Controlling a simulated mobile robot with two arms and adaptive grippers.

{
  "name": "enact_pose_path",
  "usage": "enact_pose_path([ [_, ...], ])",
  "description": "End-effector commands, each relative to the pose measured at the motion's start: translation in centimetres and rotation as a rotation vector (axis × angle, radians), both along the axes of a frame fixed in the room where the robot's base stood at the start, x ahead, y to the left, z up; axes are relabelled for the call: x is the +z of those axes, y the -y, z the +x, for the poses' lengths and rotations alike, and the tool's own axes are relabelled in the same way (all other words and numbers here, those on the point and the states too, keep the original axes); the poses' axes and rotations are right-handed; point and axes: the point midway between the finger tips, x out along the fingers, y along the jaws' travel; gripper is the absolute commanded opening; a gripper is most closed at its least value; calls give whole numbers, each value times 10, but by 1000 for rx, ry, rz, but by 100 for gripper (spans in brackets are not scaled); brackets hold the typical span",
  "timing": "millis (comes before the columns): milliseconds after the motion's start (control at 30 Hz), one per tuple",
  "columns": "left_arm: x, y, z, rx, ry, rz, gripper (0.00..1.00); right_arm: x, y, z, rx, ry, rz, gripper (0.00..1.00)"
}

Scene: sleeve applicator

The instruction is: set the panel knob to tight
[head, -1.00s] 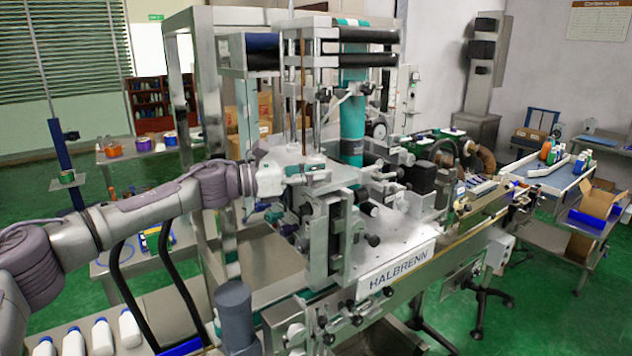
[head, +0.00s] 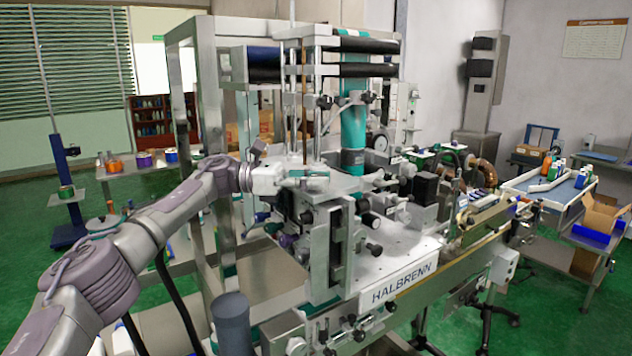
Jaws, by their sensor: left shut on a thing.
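The sleeve machine (head: 375,291), marked HALBRENN, stands in the middle of the head view. My left gripper (head: 312,177) reaches in from the left to the machine's upper plate, left of the teal column (head: 352,125). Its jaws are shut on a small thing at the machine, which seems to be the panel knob. The fingers cover most of it, so its pointer and setting cannot be read. Several black knobs show lower on the machine's front, and a purple one (head: 286,241) sits below the gripper. My right gripper is not in view.
Steel posts (head: 205,110) of the machine frame rise close beside my left wrist. A dark grey cylinder (head: 231,322) stands in front at the bottom. A table with coloured spools (head: 116,164) is at the back left.

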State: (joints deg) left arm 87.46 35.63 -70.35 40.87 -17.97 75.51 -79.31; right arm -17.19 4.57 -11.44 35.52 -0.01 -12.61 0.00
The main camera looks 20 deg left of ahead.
Motion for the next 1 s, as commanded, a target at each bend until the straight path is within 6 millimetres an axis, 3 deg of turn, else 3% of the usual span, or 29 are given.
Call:
enact_pose_path([
  [200,2,1,0,0,3,-3,0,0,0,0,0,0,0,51],
  [233,2,1,0,0,3,-3,32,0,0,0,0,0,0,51],
  [400,1,1,0,0,2,-2,57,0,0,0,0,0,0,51],
  [767,1,-5,-1,2,1,-2,57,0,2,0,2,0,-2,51],
  [1000,1,-47,-8,5,1,-2,57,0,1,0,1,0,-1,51],
])
